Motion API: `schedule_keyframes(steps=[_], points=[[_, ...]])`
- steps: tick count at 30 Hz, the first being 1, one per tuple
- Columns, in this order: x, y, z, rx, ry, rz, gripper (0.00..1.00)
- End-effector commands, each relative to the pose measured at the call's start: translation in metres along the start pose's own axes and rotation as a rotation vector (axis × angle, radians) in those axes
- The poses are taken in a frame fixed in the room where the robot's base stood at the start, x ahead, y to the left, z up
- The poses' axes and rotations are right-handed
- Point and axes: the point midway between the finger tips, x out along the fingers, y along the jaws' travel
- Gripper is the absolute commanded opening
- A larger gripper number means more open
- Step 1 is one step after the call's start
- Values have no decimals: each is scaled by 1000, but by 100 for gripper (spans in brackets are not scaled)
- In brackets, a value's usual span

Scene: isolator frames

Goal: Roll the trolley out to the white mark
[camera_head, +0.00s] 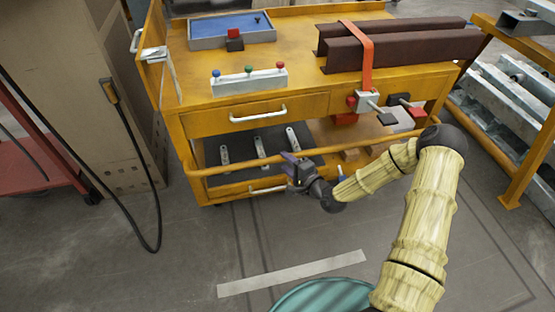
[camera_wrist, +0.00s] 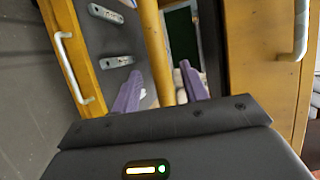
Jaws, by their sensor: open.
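The yellow trolley (camera_head: 205,122) stands beyond a white mark (camera_head: 292,274), a pale strip lying slightly aslant on the grey floor. A clear stretch of floor separates them. A yellow rail (camera_head: 240,180) runs across the trolley's front below the upper drawer. My gripper (camera_head: 291,166) is at this rail, left of its middle, with the arm reaching in from the right. In the wrist view my open purple fingers (camera_wrist: 160,72) lie on either side of the rail (camera_wrist: 153,45). I cannot tell whether either finger touches it.
The trolley carries a blue tray (camera_head: 232,26), a block with coloured knobs (camera_head: 248,81) and brown beams (camera_head: 400,48) under an orange strap (camera_head: 366,60). A yellow rack (camera_head: 520,150) stands close on the right.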

Motion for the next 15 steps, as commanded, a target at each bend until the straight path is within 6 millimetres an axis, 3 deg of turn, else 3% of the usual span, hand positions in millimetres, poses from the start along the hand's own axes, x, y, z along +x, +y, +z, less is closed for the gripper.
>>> schedule_keyframes(steps=[7, 15], points=[[43, 3, 0, -2, -2, -1, 44], [58, 0, 0, 0, -1, 0, 44]])
